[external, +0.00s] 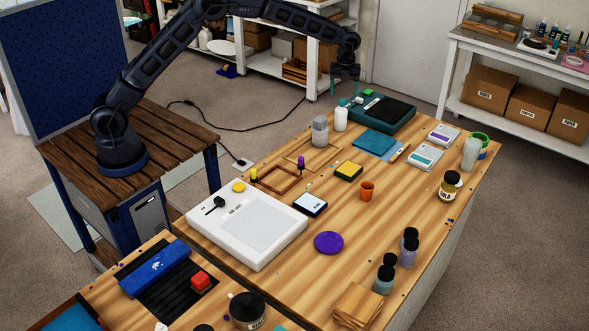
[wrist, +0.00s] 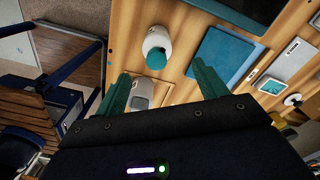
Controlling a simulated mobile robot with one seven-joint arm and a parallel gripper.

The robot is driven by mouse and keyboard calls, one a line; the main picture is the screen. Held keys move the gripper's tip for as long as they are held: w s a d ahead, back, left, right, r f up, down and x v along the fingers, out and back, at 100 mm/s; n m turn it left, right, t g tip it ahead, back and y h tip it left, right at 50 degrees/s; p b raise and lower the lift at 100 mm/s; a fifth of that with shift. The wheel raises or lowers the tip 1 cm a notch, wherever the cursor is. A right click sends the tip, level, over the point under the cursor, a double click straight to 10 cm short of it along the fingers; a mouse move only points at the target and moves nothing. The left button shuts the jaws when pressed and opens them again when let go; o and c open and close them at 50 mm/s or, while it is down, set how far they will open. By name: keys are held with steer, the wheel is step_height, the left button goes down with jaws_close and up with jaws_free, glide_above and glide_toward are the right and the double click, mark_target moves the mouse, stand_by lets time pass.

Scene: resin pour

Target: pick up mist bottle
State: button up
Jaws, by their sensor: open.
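The likely mist bottle is a small white bottle with a teal top (external: 341,120), upright near the table's far left edge. In the wrist view the white bottle (wrist: 157,40) is seen from above, just beyond the gap between my fingertips. My gripper (external: 345,84) hangs above the bottle, apart from it. Its two teal fingers (wrist: 162,68) are spread wide with nothing held. A grey, clear-looking bottle (external: 320,131) stands just in front of the white one; it also shows beside the left finger in the wrist view (wrist: 142,92).
A teal-edged dark device (external: 384,112) stands close right of the bottle, with a teal mat (external: 376,144) in front. Wooden frames (external: 275,180) lie nearer, beside a white light panel (external: 248,225). Small scales (external: 425,156) and several jars stand to the right.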

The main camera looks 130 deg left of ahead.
mark_target(343, 100)
step_height(343, 100, down, 4)
steer(key=shift+f, duration=0.2)
steer(key=shift+s+f, duration=0.15)
steer(key=shift+f, duration=1.2)
steer(key=shift+s+f, duration=0.1)
steer(key=shift+f, duration=1.2)
steer(key=c, duration=1.2)
steer(key=shift+r, duration=0.15)
